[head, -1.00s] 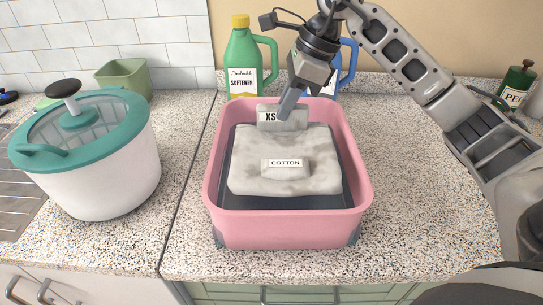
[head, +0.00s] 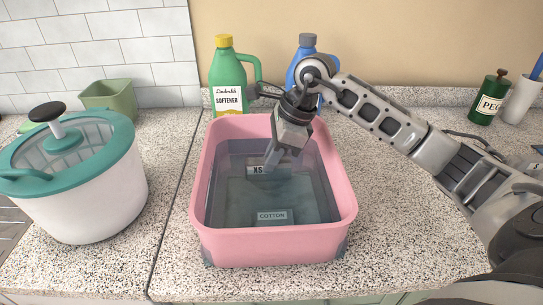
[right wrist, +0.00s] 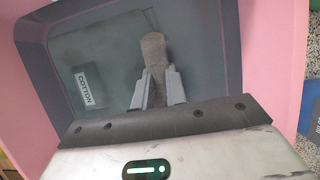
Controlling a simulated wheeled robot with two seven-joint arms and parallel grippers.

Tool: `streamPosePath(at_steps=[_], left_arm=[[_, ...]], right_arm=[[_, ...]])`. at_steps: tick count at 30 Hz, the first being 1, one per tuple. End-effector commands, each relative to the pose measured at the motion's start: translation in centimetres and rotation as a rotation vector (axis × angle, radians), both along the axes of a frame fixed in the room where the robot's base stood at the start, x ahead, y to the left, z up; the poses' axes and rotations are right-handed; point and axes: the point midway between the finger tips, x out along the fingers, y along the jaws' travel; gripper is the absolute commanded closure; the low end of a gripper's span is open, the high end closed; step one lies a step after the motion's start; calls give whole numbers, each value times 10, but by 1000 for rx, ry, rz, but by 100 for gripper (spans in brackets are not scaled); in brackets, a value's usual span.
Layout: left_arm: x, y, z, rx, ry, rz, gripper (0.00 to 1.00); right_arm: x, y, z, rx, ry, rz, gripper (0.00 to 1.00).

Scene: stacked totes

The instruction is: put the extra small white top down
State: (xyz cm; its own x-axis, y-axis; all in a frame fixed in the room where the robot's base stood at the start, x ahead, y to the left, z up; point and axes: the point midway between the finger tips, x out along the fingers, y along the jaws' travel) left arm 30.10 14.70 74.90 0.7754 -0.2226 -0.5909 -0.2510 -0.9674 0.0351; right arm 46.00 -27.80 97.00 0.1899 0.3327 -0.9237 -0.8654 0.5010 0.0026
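The extra small white top, tagged XS and COTTON, lies flat low inside the pink tub (head: 205,222). It looks grey-blue there, as if under water. Its XS tab (head: 258,170) is at the back and its COTTON label (head: 275,216) at the front; the label also shows in the right wrist view (right wrist: 84,88). My right gripper (head: 272,163) reaches down into the tub at the back. In the right wrist view its fingers (right wrist: 154,85) are closed on both sides of the raised grey tab (right wrist: 154,50). My left gripper is not in view.
A green softener bottle (head: 228,75) and a blue bottle (head: 305,48) stand behind the tub. A white spinner with a teal lid (head: 75,190) stands at the left, with a green bin (head: 110,97) behind it.

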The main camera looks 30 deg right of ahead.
Motion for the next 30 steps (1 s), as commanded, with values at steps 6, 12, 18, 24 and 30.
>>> streamPosePath(at_steps=[6, 12, 18, 24, 30], left_arm=[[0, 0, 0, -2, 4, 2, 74], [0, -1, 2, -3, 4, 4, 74], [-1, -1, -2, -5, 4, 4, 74], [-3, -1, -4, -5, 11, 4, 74], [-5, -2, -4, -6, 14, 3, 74]], right_arm=[[0, 0, 0, -1, 1, 0, 67], [0, -1, 4, -1, 0, 0, 67], [-5, -12, 31, -3, -6, -3, 67], [-13, -26, 72, -2, -6, -3, 67], [-20, -36, 102, -1, -2, -2, 67]])
